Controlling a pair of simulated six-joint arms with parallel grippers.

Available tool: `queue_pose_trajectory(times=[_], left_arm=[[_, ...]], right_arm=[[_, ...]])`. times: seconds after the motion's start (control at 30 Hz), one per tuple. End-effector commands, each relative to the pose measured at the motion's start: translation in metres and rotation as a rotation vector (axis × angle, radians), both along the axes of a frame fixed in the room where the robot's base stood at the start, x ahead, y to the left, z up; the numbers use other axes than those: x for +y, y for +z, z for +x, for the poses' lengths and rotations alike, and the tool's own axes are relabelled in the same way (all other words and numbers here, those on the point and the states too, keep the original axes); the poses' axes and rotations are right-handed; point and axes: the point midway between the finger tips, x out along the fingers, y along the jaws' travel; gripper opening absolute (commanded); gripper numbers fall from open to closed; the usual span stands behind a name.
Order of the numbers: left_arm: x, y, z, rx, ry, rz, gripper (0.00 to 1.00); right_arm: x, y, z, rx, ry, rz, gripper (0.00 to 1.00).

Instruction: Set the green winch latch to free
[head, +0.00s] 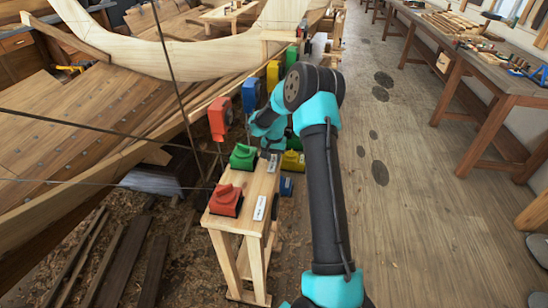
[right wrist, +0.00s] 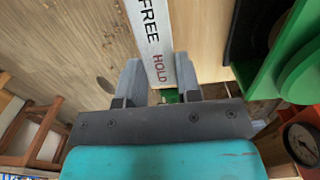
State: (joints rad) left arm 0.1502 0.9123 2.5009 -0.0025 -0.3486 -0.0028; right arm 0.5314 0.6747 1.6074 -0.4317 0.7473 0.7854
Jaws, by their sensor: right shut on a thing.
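The green winch (head: 243,157) sits on a narrow wooden stand (head: 247,228), behind a red winch (head: 226,200). Its green body fills the right side of the right wrist view (right wrist: 300,60). A pale label plate (right wrist: 158,40) reads FREE in black and HOLD in red, with HOLD nearer my gripper. My right gripper (right wrist: 160,92) is shut on a small green piece, the latch (right wrist: 174,97), at the HOLD end of the plate. The fingers hide most of the latch. My left gripper is not in view.
A yellow winch (head: 293,161) and a blue part (head: 286,186) are close to the right gripper. Taut lines cross at left. The floor on the right is open up to the workbench (head: 485,75).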

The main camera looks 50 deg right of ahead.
Motion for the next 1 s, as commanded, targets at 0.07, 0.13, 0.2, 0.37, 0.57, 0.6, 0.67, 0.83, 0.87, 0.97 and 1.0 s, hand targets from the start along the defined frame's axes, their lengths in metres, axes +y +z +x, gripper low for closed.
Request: queue_pose_trajectory(times=[0.07,0.13,0.2,0.37,0.57,0.6,0.67,0.83,0.87,0.97,1.0], left_arm=[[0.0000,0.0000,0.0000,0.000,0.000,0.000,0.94],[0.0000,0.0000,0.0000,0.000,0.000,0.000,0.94],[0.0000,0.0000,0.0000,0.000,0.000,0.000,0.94],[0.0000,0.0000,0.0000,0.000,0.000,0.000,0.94],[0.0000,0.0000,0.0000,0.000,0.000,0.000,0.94],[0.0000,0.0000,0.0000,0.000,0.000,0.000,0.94],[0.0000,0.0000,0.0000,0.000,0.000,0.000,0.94],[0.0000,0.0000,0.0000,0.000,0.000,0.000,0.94],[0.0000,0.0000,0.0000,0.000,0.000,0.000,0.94],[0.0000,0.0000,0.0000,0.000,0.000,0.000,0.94],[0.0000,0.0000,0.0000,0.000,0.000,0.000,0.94]], right_arm=[[0.0012,0.0017,-0.0004,-0.019,0.003,-0.028,0.08],[0.0019,0.0020,-0.0008,-0.032,0.003,-0.049,0.08],[0.0024,0.0026,-0.0011,-0.044,0.003,-0.069,0.08],[0.0030,0.0033,-0.0014,-0.063,0.003,-0.100,0.08],[0.0034,0.0034,-0.0014,-0.073,0.001,-0.116,0.08],[0.0034,0.0034,-0.0014,-0.074,0.001,-0.116,0.08],[0.0033,0.0034,-0.0014,-0.075,0.000,-0.117,0.08],[0.0033,0.0035,-0.0012,-0.075,0.000,-0.117,0.08],[0.0032,0.0035,-0.0012,-0.075,0.000,-0.117,0.08],[0.0031,0.0035,-0.0013,-0.075,0.000,-0.117,0.38],[0.0032,0.0034,-0.0013,-0.075,0.000,-0.117,0.41]])
